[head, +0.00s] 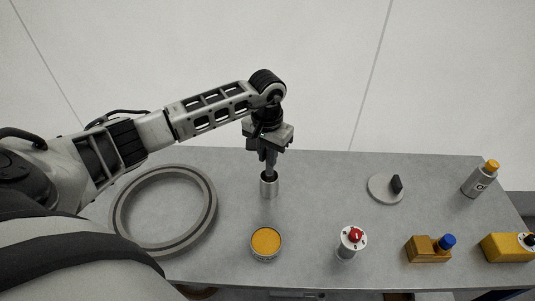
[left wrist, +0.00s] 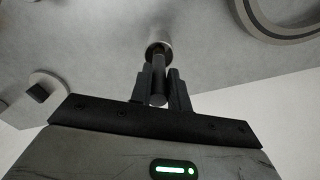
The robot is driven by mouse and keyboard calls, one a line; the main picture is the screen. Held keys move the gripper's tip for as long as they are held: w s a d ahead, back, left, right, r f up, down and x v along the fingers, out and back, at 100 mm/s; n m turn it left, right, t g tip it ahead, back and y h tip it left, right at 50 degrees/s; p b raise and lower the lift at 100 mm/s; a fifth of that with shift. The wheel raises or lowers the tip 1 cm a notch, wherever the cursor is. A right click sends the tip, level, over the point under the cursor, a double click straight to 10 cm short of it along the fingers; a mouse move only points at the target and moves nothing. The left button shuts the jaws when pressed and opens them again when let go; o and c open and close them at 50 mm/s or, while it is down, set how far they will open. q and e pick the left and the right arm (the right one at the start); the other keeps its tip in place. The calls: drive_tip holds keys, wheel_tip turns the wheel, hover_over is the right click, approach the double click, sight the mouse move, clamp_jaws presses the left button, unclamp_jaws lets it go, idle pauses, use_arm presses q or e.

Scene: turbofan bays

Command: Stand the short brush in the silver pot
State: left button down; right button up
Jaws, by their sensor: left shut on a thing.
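The silver pot (head: 269,187) stands upright on the grey table, directly below my left gripper (head: 270,162). It also shows in the left wrist view (left wrist: 159,47), just beyond the fingertips. My left gripper (left wrist: 159,85) is shut on a dark, thin, round stick, the short brush (left wrist: 158,78). The brush points down in line with the pot, and its far end reaches the pot's mouth. The lower end is hidden, so I cannot tell how deep it sits. My right gripper is in neither view.
A large grey ring (head: 207,215) lies left of the pot. An orange-topped tin (head: 266,243) stands in front. To the right are a red-knobbed cylinder (head: 346,247), a disc with a black grip (head: 378,191), yellow blocks (head: 428,251) and an orange-capped bottle (head: 478,181).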

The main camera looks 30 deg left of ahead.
use_arm(q)
drive_tip(key=shift+f, duration=0.15)
drive_tip(key=c, duration=1.3)
unclamp_jaws()
drive_tip(key=shift+o, duration=0.2)
wheel_tip(320, 180, up, 16)
drive_tip(key=shift+s+b, duration=0.15)
drive_tip(key=shift+b, duration=0.2)
drive_tip(key=shift+f, duration=0.1)
